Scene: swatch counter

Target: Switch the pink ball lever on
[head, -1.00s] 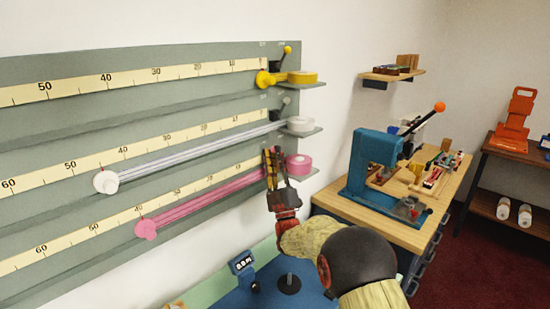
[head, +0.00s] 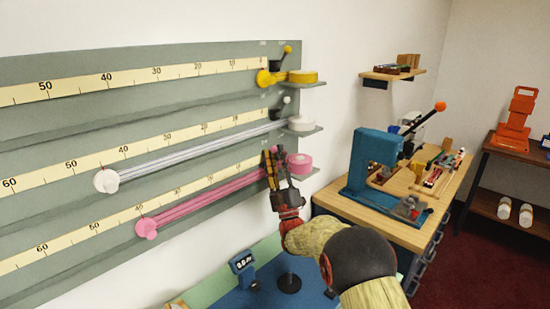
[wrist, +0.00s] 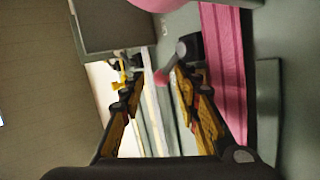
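The pink ball lever sits at the right end of the lowest rail on the green wall board. In the head view its pink ball (head: 281,149) shows just beside my fingertips. In the wrist view the pink ball (wrist: 160,77) lies between the fingertips, nearer the right finger, on a grey stem from a dark base (wrist: 189,47). My gripper (head: 271,155) is open, pointing up in front of the lowest rail's right end; its two fingers (wrist: 158,84) are apart in the wrist view. I cannot tell whether a finger touches the ball.
A pink roll (head: 299,163) sits on a small shelf right of the lever, close to my gripper. Pink ribbon (head: 210,199) runs along the lowest rail. White (head: 286,100) and yellow (head: 287,49) ball levers stand above. A blue press (head: 372,165) stands on the bench at right.

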